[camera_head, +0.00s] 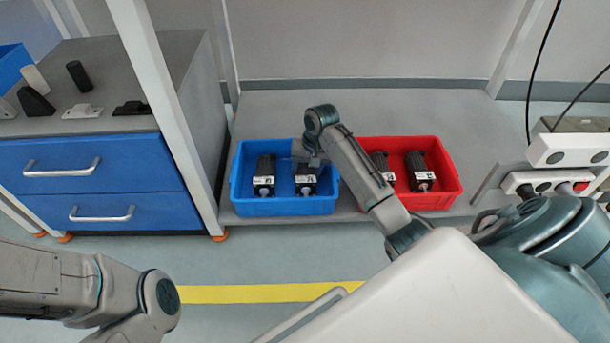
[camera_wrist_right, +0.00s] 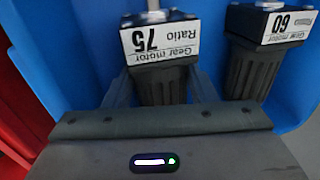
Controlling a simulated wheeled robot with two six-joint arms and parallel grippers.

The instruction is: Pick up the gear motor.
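The blue bin (camera_head: 285,207) stands beside a red bin (camera_head: 432,201) on a low grey shelf (camera_head: 290,105). The red bin holds gear motors (camera_head: 418,172). A blue drawer cabinet (camera_head: 100,165) is at the left; white sockets (camera_head: 560,150) are at the right.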

